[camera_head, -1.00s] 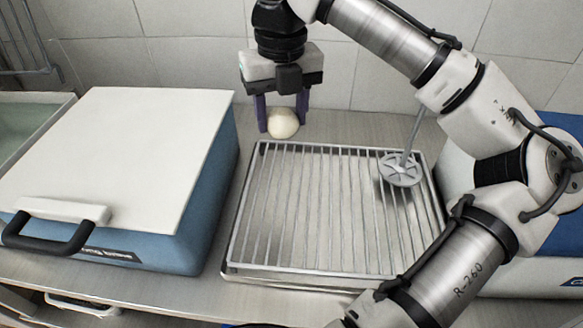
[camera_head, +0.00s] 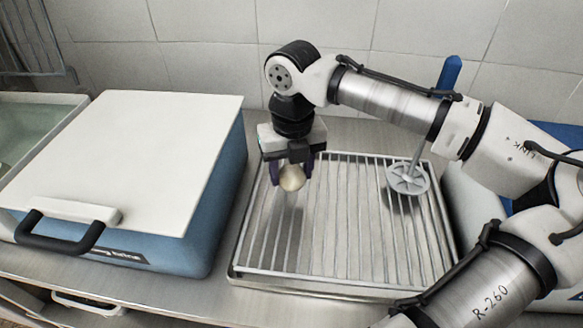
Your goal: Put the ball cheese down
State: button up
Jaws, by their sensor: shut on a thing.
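The ball cheese (camera_head: 292,178) is a small, round, cream-coloured ball. My gripper (camera_head: 290,176) points down and is shut on it, with a dark purple finger at each side. The ball cheese shows over the back left part of a metal wire rack on a tray (camera_head: 345,273). It seems to be held above the bars, but the exact gap cannot be told. My gripper hides part of the rack's back left edge.
A blue cooler box with a white lid (camera_head: 130,150) and black handle stands at the left. A grey masher-like tool (camera_head: 407,179) stands on the rack's back right. A blue and white box at the right is partly behind my arm. The rack's middle and front are clear.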

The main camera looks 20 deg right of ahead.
aim_at(293, 167)
jog(key=shift+f, duration=0.1)
jog(key=o, duration=1)
notch_tip(293, 167, up, 12)
jog(key=shift+b, duration=0.3)
jog(key=shift+d, duration=0.1)
